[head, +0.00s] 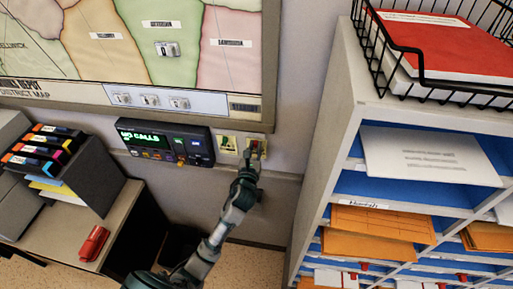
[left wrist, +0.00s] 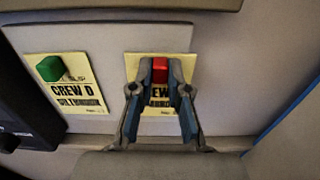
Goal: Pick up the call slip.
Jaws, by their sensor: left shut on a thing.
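Two pale yellow slips are on the grey wall beside the console. The left slip (head: 227,145) has a green block at its top and reads "CREW D" in the left wrist view (left wrist: 82,88). The right call slip (head: 263,147) has a red block (left wrist: 160,70) at its top, and its print is partly hidden by my fingers in the left wrist view (left wrist: 132,68). My left gripper (head: 253,161) is at the right slip. Its two fingertips (left wrist: 160,76) are shut on the red block, one on each side. The slip appears flat against the wall. My right gripper is not in view.
A dark console (head: 166,141) with a green "NO CALLS" display is left of the slips. A district map (head: 150,60) hangs above. A pigeonhole shelf (head: 345,110) with a wire basket (head: 425,82) stands close on the right. A red stapler-like object (head: 94,243) lies on the left desk.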

